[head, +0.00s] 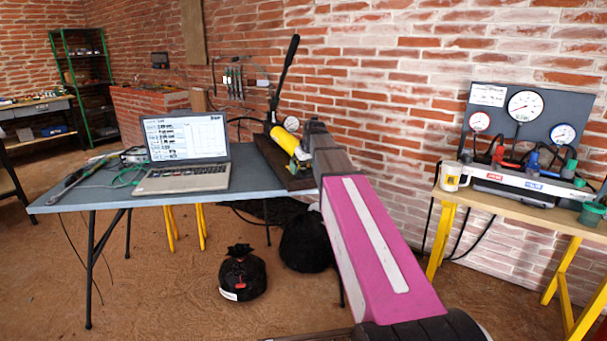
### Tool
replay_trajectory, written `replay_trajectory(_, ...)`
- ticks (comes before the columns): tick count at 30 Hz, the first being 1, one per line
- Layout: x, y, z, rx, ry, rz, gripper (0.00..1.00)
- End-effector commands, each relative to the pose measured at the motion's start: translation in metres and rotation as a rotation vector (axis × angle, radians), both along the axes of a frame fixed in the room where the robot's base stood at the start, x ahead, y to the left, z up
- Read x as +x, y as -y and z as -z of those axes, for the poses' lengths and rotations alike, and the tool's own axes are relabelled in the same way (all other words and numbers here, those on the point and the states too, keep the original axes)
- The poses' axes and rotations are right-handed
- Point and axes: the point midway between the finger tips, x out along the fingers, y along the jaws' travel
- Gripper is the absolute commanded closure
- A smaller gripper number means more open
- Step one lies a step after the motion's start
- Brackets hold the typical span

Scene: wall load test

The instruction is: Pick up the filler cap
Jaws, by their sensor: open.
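No filler cap can be made out for certain in the head view. A yellow hand pump (286,143) with a long black lever and a round gauge lies on a dark base at the right end of the left table. My arm reaches over that table end from the lower right. My gripper (304,152) is at the near end of the pump and is open. Its fingers are small and partly hidden by my wrist. Whether it touches the pump cannot be told. My wrist and arm cover the part of the pump nearest to them.
A laptop (186,152) stands on the grey table (110,190), with a torque-wrench-like tool and cables to its left. A wooden bench (512,208) at right holds a gauge panel (527,115), a mug (452,176) and a green container. Black bags (242,275) lie on the floor.

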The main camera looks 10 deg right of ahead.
Motion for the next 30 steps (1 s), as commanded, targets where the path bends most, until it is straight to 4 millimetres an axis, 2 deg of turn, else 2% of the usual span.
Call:
replay_trajectory(3, 0.0049, -0.002, 0.0133, 0.0, -0.002, 0.0, 0.07)
replay_trajectory(11, 0.0056, -0.0025, 0.0156, 0.0, 0.0, 0.0, 0.07)
replay_trajectory(15, 0.0055, -0.0026, 0.0156, 0.0, 0.0, 0.0, 0.53)
replay_trajectory(16, 0.0054, -0.0025, 0.0155, 0.0, 0.0, 0.0, 0.59)
replay_trajectory(30, 0.0057, -0.0026, 0.0094, 0.0, 0.0, 0.0, 0.59)
